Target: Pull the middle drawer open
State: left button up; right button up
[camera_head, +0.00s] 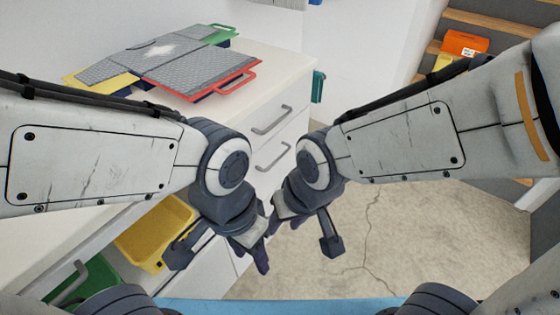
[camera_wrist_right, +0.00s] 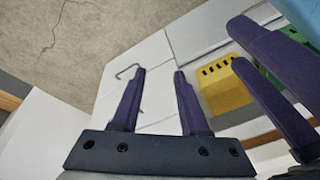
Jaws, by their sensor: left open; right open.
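The white drawer cabinet (camera_head: 290,95) stands at the left of the head view. Its front carries a grey upper handle (camera_head: 272,120) and another grey handle below it (camera_head: 272,157); lower parts of the front are hidden by my arms. The drawers I can see look shut. My right gripper (camera_head: 284,222) is open in front of the cabinet. In the right wrist view, its two purple fingers (camera_wrist_right: 158,73) are apart, with a handle (camera_wrist_right: 127,72) beyond the left finger. My left gripper (camera_head: 252,255) is open, lower and close beside the right one; it also shows in the wrist view (camera_wrist_right: 238,45).
Grey, red-edged and yellow-edged folded crates (camera_head: 195,68) lie on the cabinet top. A yellow bin (camera_head: 155,235) and a green bin (camera_head: 95,280) sit in the lower left. Stairs (camera_head: 470,30) hold an orange box (camera_head: 465,42). Cracked floor (camera_head: 390,240) right of the cabinet is clear.

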jog(key=w+a+f+m+t+y+b, duration=0.1)
jog(key=w+a+f+m+t+b, duration=0.4)
jog(key=w+f, duration=0.4)
jog(key=m+t+b, duration=1.2)
jog(key=m+b, duration=0.2)
jog(key=m, duration=0.3)
send_near(280, 156)
jog(key=shift+n+h, duration=0.3)
jog(key=w, duration=0.3)
jog(key=w+a, duration=0.1)
jog(key=w, duration=0.2)
jog(key=w+a+b, duration=0.1)
jog(key=w, duration=0.2)
jog(key=shift+w+r, duration=0.35)
jog(key=shift+w, duration=0.05)
grip_shut()
